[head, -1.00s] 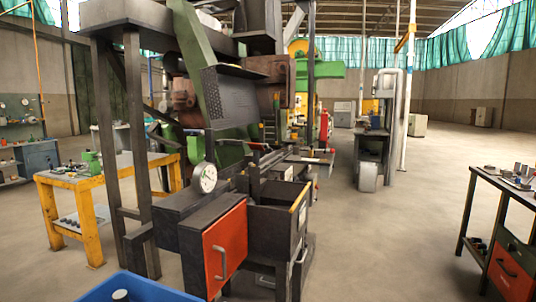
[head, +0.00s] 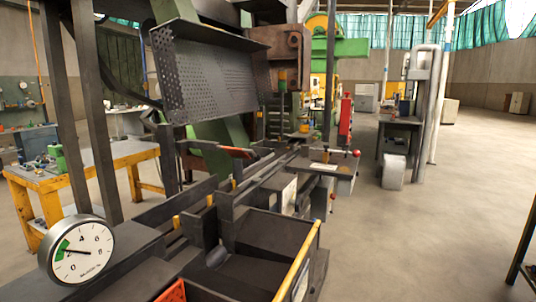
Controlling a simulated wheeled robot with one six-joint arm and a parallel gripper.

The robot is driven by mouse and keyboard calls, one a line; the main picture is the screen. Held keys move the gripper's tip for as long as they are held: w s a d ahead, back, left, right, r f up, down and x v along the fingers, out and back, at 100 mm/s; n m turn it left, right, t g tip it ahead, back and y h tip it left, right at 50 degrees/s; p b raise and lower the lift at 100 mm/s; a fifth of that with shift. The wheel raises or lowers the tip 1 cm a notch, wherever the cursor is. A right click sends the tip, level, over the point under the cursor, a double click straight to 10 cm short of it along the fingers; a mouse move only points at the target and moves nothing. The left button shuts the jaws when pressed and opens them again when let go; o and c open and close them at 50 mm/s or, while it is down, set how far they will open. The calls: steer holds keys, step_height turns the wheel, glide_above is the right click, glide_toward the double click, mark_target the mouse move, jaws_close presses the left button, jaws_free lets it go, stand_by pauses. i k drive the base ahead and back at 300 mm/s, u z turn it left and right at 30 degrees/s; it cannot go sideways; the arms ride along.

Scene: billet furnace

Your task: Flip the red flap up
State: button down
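Only the top corner of an orange-red panel (head: 173,292) shows at the bottom edge of the head view, on the near end of the dark machine. It looks like the red flap, but most of it is cut off, so I cannot tell how it stands now. A round dial gauge (head: 80,250) sits on the machine just left of it. My gripper is not in view.
A dark open bin with a yellow edge (head: 298,262) lies right of the panel. A perforated dark plate (head: 215,75) overhangs the machine. A yellow workbench (head: 75,177) stands left. The floor on the right (head: 430,225) is clear.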

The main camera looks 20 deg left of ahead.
mark_target(233, 152)
steer(key=z, duration=0.05)
steer(key=i, duration=0.95)
steer(key=z, duration=0.05)
